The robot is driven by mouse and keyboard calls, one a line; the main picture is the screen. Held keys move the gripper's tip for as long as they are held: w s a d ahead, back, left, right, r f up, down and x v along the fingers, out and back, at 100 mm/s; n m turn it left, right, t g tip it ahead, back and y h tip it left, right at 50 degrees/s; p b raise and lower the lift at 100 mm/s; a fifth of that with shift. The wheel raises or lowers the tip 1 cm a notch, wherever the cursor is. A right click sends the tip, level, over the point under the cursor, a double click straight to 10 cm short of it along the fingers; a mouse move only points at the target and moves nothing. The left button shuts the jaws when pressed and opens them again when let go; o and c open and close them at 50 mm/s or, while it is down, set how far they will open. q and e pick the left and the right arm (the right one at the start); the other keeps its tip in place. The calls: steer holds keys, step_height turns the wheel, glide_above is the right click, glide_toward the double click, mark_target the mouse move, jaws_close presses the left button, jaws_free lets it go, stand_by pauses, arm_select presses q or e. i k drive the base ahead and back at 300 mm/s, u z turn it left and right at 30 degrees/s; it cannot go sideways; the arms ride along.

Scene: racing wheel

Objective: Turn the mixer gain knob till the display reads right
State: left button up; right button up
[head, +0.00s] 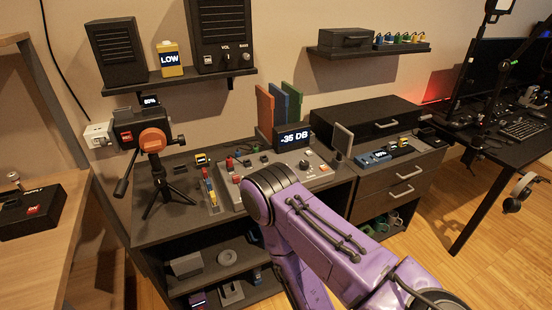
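The grey mixer (318,178) sits on the dark desk, with a display (293,137) at its back reading "-35 DB". A yellow sign (171,58) on the wall shelf reads "LOW". My purple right arm comes in from the lower right and covers the mixer's front middle. Its gripper is hidden behind the dark wrist joint. My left gripper is out of view.
A camera on a tripod (152,150) stands left of the mixer. Upright books (284,105) stand behind it, and a small grey panel (342,138) stands to its right. A drawer cabinet (400,188) is at the right.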

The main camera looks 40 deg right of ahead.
mark_target(305, 164)
steer(key=u, duration=1.2)
steer(key=k, duration=1.15)
steer(key=z, duration=1.45)
steer(key=i, duration=0.25)
steer(key=u, duration=0.15)
